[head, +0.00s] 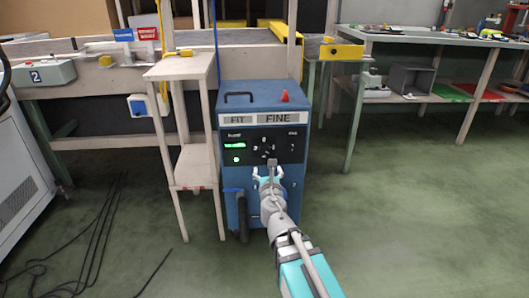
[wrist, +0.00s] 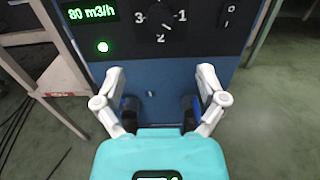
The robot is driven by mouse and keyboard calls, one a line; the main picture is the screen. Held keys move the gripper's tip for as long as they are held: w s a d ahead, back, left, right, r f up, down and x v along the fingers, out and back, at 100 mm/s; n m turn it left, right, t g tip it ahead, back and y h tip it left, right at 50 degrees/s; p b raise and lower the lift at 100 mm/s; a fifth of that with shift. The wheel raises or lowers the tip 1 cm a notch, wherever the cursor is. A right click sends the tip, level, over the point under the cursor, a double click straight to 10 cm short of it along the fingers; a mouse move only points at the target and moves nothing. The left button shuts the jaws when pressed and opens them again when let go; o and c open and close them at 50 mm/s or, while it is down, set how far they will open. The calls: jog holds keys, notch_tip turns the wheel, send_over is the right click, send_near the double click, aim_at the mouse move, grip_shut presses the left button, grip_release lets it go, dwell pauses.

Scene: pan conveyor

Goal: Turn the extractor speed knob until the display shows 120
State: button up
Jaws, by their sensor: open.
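The blue extractor (head: 262,100) stands in the middle of the head view, with a black control panel on its front. In the wrist view its green display (wrist: 91,11) reads 80 m3/h. The dark round speed knob (wrist: 161,17) is at the top of the wrist view, partly cut off, with 3 at its left, 1 at its right and 2 below. The knob's pointer direction is hard to tell. My gripper (wrist: 160,95) is open and empty, its fingers spread in front of the blue front below the panel. It is below the knob and apart from it.
A green lamp (wrist: 103,47) glows below the display. A small switch (wrist: 229,15) marked O and I is right of the knob. A wooden stand (head: 197,160) is close on the extractor's left. Green floor (head: 420,220) is open on the right; black cables (head: 95,235) lie at left.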

aim_at(264, 151)
jog(key=w, duration=1.2)
jog(key=shift+a, duration=0.25)
jog(key=c, duration=1.1)
jog(key=shift+c, duration=0.2)
jog(key=shift+m, duration=0.5)
jog(key=m, duration=1.1)
jog(key=shift+a, duration=0.1)
